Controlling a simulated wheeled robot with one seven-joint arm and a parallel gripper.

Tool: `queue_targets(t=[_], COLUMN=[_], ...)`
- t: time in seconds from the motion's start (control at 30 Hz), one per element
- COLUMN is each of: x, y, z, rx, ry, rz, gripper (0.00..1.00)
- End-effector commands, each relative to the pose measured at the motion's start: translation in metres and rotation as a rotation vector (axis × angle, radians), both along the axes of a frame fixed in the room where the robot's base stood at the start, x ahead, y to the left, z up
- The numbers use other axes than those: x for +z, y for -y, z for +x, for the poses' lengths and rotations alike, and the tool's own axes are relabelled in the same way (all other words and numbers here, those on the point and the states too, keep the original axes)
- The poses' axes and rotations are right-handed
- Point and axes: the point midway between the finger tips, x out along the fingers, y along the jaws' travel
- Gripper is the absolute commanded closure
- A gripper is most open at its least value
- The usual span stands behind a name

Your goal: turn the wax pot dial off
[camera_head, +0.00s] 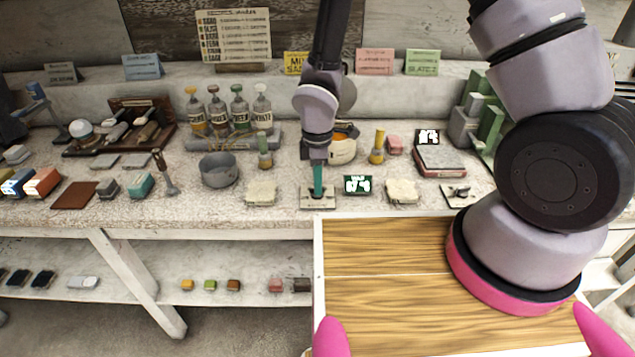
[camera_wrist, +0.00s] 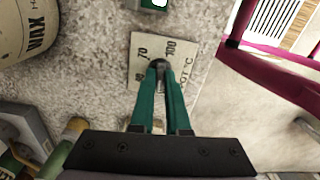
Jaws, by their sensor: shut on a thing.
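The wax pot dial plate (camera_wrist: 139,38) is a pale square marked with numbers, including 70 and 100, and partly visible "POT °C" lettering. In the head view the plate (camera_head: 328,203) lies near the front edge of the workbench. My gripper (camera_wrist: 161,74) has teal fingers and points down at the plate; it also shows in the head view (camera_head: 318,194). Its fingers are shut on the small dark dial knob (camera_wrist: 158,63), which they mostly hide. The knob's exact pointing direction is unclear. The wax pot (camera_head: 343,151) stands behind my gripper, with a WAX label in the wrist view (camera_wrist: 28,28).
Pale blocks (camera_head: 261,193) (camera_head: 403,191) lie on both sides. A yellow-topped bottle (camera_head: 377,147) and grey bowl (camera_head: 218,170) stand nearby. A second dial plate (camera_head: 460,196) lies farther right.

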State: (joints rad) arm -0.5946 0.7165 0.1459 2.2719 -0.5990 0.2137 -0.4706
Motion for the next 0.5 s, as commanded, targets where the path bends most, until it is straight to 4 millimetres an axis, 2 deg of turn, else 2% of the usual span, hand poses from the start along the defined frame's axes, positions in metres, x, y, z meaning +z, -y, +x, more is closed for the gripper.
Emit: queue_targets(t=[0.23,0.5], x=[0.0005,0.0005], y=[-0.0003,-0.0003], z=[0.0012,0.0011], rx=[0.125,0.182], ry=[0.002,0.002], rz=[0.001,0.0], gripper=[1.0,1.0])
